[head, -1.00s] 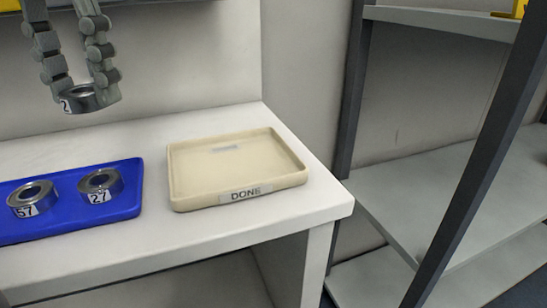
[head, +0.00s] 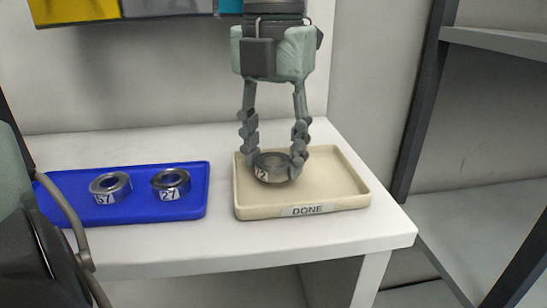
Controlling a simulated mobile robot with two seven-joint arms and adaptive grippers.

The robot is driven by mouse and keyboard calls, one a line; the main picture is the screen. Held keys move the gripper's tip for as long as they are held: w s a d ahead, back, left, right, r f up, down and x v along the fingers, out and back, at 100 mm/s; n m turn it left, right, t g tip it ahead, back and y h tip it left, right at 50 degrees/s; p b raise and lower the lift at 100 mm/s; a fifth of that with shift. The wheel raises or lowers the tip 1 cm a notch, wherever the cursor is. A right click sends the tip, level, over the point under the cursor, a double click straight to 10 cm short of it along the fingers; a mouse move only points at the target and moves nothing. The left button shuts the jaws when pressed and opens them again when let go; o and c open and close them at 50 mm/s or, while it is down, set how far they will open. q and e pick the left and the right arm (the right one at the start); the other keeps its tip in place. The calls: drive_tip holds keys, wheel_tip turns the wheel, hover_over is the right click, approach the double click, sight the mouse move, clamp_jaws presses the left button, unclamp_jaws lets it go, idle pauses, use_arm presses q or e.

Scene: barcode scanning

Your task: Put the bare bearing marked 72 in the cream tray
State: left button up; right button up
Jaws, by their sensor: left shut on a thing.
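My left gripper (head: 273,163) hangs fingers down over the cream tray (head: 348,187) and is shut on a metal ring bearing (head: 272,173). The bearing's label is partly covered by a finger; only a 2 shows clearly. The bearing is within the tray's outline, toward its left side, at or just above the tray floor; I cannot tell whether it touches. The tray carries a DONE label on its front. My right gripper is not in view.
A blue tray (head: 140,214) to the left holds a bearing marked 57 (head: 109,183) and a bearing marked 27 (head: 171,181). The white table (head: 260,246) ends just right of the cream tray. Yellow and grey bins hang on the back wall.

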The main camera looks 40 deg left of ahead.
use_arm(q)
drive_tip(key=shift+f, duration=0.7)
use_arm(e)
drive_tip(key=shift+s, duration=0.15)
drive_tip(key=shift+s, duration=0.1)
use_arm(q)
drive_tip(key=shift+f, duration=0.15)
drive_tip(key=o, duration=1.4)
drive_tip(key=shift+c, duration=0.2)
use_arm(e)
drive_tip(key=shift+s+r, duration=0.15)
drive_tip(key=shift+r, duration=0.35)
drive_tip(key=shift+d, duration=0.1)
